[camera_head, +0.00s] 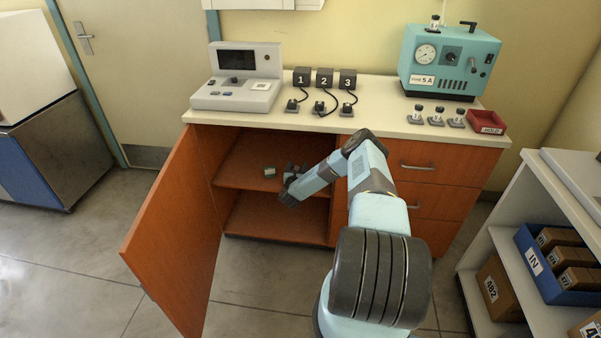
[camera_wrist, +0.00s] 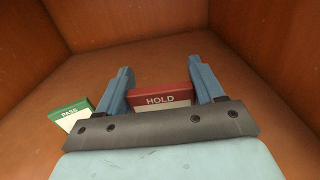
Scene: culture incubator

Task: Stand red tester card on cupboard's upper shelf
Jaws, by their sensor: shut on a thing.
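The red tester card (camera_wrist: 161,93), marked HOLD, is between the two blue fingers of my gripper (camera_wrist: 160,76) in the wrist view. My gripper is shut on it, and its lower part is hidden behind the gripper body. In the head view my gripper (camera_head: 292,174) reaches inside the open cupboard, over the upper shelf (camera_head: 240,174). The red card cannot be made out there. Whether the card touches the shelf I cannot tell.
A green card (camera_wrist: 70,113) marked PASS stands tilted in view, just left of my gripper. A small pale block (camera_head: 269,172) sits on the upper shelf. The cupboard door (camera_head: 178,230) is swung open on the left. Drawers (camera_head: 418,176) flank the opening on the right.

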